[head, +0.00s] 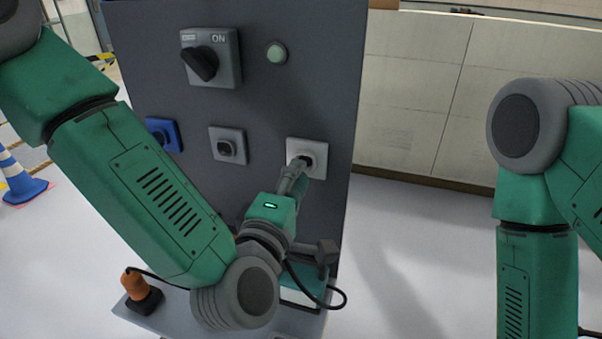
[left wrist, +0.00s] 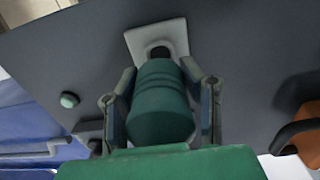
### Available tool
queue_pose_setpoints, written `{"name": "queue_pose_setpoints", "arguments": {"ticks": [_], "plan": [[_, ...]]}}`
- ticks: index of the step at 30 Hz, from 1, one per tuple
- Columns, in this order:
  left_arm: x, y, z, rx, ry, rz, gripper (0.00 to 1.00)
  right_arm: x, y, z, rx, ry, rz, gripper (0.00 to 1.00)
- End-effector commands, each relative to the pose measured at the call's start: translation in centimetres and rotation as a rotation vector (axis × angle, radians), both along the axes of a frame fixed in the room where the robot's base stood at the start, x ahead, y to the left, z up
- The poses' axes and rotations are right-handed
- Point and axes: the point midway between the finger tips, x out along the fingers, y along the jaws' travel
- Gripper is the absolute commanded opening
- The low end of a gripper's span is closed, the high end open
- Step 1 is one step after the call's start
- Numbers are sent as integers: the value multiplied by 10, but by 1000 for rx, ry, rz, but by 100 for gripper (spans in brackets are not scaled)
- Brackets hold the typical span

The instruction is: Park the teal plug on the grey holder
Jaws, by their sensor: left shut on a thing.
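My left gripper (head: 295,180) is shut on the teal plug (left wrist: 160,105), whose ribbed body sits between the two fingers in the left wrist view. The plug's dark front end is at the dark opening of a pale square plate (head: 317,147) on the right of the panel; the same plate shows in the left wrist view (left wrist: 172,31). I cannot tell how deep the plug goes in. A grey square holder (head: 238,132) with a dark round centre is left of it and looks empty. My right arm shows at the right, but its gripper is out of view.
The dark panel (head: 270,100) also bears a blue holder (head: 158,124), an ON rotary switch (head: 225,70) and a green button (head: 277,53). An orange plug (head: 135,285) with a cable stands on the ledge at lower left. Clear floor lies right of the panel.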

Motion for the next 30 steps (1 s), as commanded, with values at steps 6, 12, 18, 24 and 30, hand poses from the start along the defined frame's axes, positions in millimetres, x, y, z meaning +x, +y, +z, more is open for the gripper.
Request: {"name": "queue_pose_setpoints", "arguments": {"ticks": [6,12,18,24,30], "plan": [[-8,3,0,-1,0,0,0,0,0,0,0,0,0,72],[-14,5,1,-1,-1,0,0,0,0,0,0,0,0,72],[-15,5,1,0,-1,0,0,0,0,-1,0,0,0,72],[-14,6,-1,1,4,5,0,-2,0,0,0,-2,0,72],[-2,22,-36,33,125,107,0,-2,0,0,0,-2,0,72]]}}
